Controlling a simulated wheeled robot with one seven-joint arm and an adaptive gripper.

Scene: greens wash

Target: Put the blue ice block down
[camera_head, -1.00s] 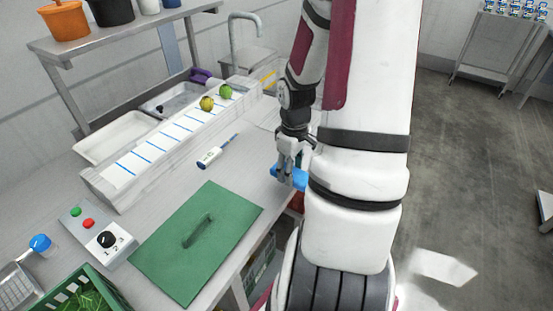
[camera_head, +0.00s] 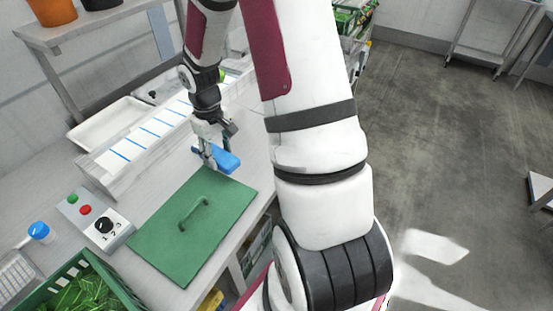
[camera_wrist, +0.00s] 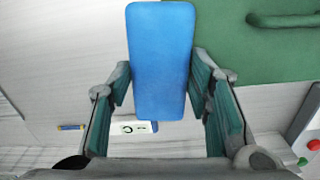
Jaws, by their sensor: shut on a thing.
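The blue ice block (camera_head: 226,160) is held between the fingers of my gripper (camera_head: 211,158), over the grey counter just beyond the far corner of the green board. In the wrist view the block (camera_wrist: 162,60) sits lengthwise between both fingers, one against each side. The gripper is shut on it. I cannot tell whether the block's underside touches the counter. The fingers partly hide the block in the head view.
The green board with a handle (camera_head: 187,235) lies nearby. A control box (camera_head: 98,222), a blue-capped container (camera_head: 40,231) and a green crate of greens (camera_head: 75,290) are at lower left. A white strip with blue lines (camera_head: 135,140) runs behind. Counter (camera_head: 165,175) between is bare.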

